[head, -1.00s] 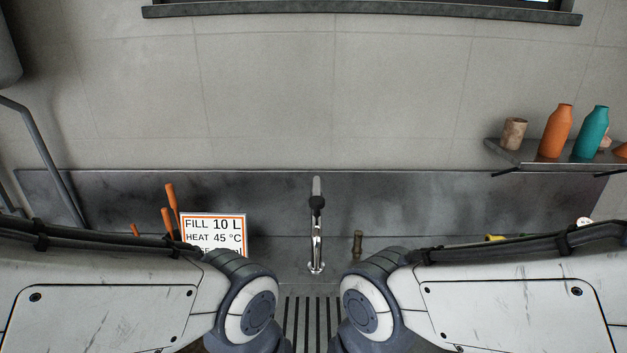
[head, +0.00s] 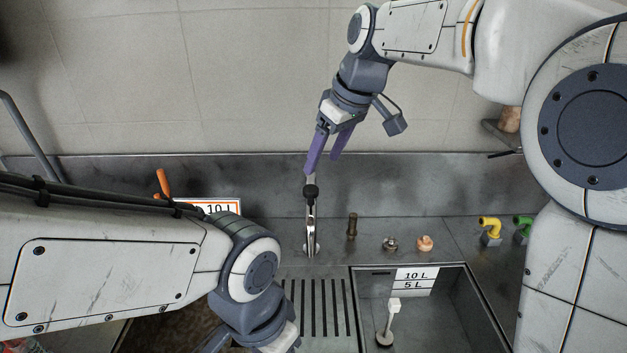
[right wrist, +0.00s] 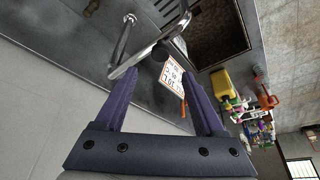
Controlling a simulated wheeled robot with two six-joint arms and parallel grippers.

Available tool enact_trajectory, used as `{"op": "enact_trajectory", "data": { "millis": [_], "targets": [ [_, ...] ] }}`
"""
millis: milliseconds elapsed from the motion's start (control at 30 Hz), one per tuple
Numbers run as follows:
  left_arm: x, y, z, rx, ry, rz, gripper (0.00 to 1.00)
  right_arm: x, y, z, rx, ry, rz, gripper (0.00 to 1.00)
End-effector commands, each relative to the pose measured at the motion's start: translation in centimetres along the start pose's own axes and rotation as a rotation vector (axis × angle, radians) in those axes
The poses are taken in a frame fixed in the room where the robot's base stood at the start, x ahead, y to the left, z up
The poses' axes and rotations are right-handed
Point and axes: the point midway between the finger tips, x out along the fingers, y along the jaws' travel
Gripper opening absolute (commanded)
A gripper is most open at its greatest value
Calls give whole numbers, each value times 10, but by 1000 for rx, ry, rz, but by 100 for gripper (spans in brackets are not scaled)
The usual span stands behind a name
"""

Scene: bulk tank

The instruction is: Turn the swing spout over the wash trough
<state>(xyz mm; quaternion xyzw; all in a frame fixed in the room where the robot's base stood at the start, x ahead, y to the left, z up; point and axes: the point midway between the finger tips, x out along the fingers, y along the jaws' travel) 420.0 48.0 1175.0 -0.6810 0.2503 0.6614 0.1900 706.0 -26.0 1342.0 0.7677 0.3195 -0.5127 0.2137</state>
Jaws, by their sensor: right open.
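The chrome swing spout (head: 311,222) stands behind the slotted drain, left of the trough, with a black part at its upper end. The wash trough (head: 484,322) is the steel basin at lower right with 10 L and 5 L marks. My right gripper (head: 322,166) is open, its purple fingers just above the spout's upper end. In the right wrist view the chrome spout (right wrist: 152,45) shows beyond the fingertips; contact is unclear. My left arm is at lower left; its fingers are out of frame.
A slotted drain (head: 318,308) lies left of the trough. A brown peg (head: 352,226), a yellow tap (head: 489,228) and a green tap (head: 523,229) stand along the back. A sign (head: 216,206) is partly hidden by my left arm. A white-handled plug (head: 390,322) stands in the trough.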

Motion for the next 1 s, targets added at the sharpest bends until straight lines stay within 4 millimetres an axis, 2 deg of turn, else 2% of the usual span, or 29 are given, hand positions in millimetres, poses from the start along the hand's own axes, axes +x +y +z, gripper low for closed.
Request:
{"op": "enact_trajectory", "data": {
  "millis": [200,400,600,833,867,1000],
  "targets": [
    [-10,1,-1,0,0,0,50,41,0,2,3,-6,-3,71],
    [-17,1,-1,0,0,0,50,71,0,2,4,-3,-2,71],
    [-19,1,-1,1,0,0,50,84,1,2,3,-1,0,71],
    [-18,1,-1,1,0,0,50,85,1,2,3,0,1,71],
    [-18,1,-1,1,0,0,50,85,1,2,3,0,1,68],
    [-18,1,-1,1,0,0,50,85,1,2,3,0,1,14]
  ]
}}
